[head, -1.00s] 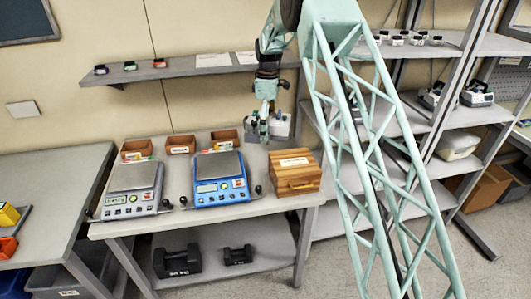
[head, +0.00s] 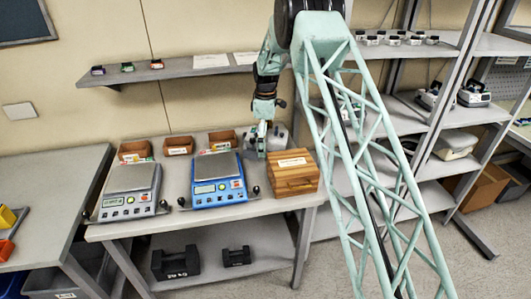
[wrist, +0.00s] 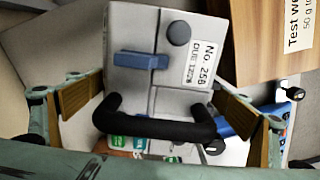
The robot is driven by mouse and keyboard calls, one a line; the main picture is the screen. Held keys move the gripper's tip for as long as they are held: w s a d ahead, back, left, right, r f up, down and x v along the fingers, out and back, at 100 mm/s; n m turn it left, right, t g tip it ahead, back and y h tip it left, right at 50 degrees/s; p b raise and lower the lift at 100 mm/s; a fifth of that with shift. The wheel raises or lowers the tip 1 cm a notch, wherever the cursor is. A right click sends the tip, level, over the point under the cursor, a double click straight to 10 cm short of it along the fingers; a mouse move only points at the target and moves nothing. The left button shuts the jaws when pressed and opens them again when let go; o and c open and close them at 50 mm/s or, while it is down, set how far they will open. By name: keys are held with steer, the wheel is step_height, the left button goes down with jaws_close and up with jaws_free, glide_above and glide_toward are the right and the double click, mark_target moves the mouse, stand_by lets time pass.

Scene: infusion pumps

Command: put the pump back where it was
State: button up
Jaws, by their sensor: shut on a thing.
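The pump (wrist: 170,60) is a light grey case with a black handle (wrist: 155,128), a blue clamp piece, a dark round knob and a label reading "No. 258". My gripper (wrist: 158,103) is shut on the pump, with its brown pads at either side of it. In the head view my gripper (head: 261,140) is at the back of the bench, between the blue scale and the wooden box. The pump (head: 279,138) shows partly beside it there. I cannot tell whether its underside touches the bench.
The wooden test-weight box (head: 293,175) stands close on the right. The blue scale (head: 218,182) and a grey scale (head: 130,193) stand to the left, with small brown bins (head: 179,145) behind them. Other pumps (head: 474,93) sit on the right-hand shelves. A wall shelf (head: 180,71) is above the bench.

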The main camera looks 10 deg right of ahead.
steer(key=shift+f, duration=2.2)
steer(key=shift+f, duration=0.1)
steer(key=o, duration=1.2)
steer(key=shift+c, duration=0.2)
step_height(320, 180, up, 12)
steer(key=shift+f, duration=0.1)
steer(key=shift+r, duration=0.2)
